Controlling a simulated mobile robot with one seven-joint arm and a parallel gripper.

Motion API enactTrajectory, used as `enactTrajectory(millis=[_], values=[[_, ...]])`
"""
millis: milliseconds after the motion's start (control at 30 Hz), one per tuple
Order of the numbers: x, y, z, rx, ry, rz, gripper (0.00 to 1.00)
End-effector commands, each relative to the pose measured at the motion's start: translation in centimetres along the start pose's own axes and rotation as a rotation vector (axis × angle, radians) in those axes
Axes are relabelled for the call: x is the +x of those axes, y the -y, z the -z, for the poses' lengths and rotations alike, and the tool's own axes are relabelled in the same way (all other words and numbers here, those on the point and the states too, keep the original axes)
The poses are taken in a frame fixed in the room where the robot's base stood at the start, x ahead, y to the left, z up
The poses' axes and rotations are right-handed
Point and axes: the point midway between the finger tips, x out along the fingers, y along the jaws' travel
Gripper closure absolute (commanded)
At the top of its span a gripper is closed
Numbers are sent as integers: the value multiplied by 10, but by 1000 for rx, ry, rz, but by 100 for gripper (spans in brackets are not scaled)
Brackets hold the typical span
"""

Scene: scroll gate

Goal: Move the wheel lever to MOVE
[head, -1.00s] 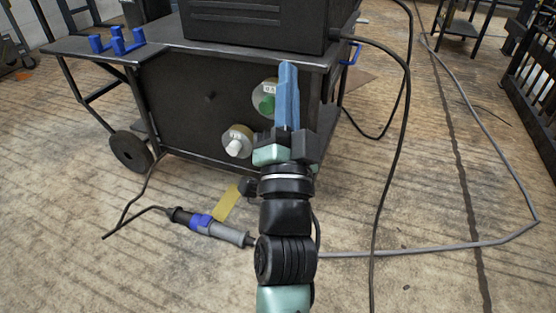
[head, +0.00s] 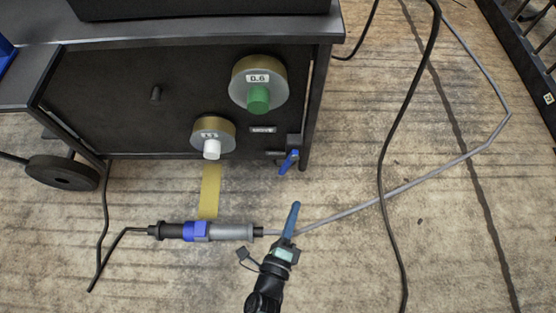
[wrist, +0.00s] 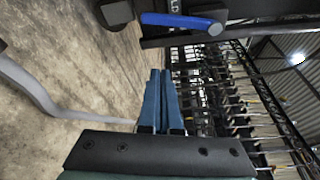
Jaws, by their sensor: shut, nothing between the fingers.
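The wheel lever (head: 288,162) is a small blue handle on a dark bracket at the lower right corner of the black cart's front panel. It slants down and left from its pivot. A MOVE label (head: 263,130) sits above and left of it; a second label lower down is too small to read. The lever also shows in the wrist view (wrist: 180,21), near the top. My gripper (head: 294,207) has blue fingers held together with nothing between them. It is below and in front of the lever, apart from it. In the wrist view the fingers (wrist: 165,95) point toward the lever's side.
A green-knobbed dial (head: 259,85) and a white-knobbed dial (head: 213,138) are on the panel. A joined cable connector (head: 205,231) lies on the floor left of my gripper. A black cable (head: 383,170) hangs at right. A yellow strip (head: 209,190) lies below the panel.

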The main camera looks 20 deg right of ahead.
Motion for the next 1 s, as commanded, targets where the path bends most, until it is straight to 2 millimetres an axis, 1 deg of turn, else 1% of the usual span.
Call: enactTrajectory(millis=[300, 433, 567, 900, 933, 1000], values=[[0, 0, 0, 0, 0, 0, 100], [8, -2, 0, 1, 0, 1, 100], [29, -4, 1, 1, 0, 3, 100], [102, -5, 0, 2, 0, 5, 100], [103, -3, -3, 1, 4, 2, 100], [96, 0, -16, 0, 6, 1, 100]])
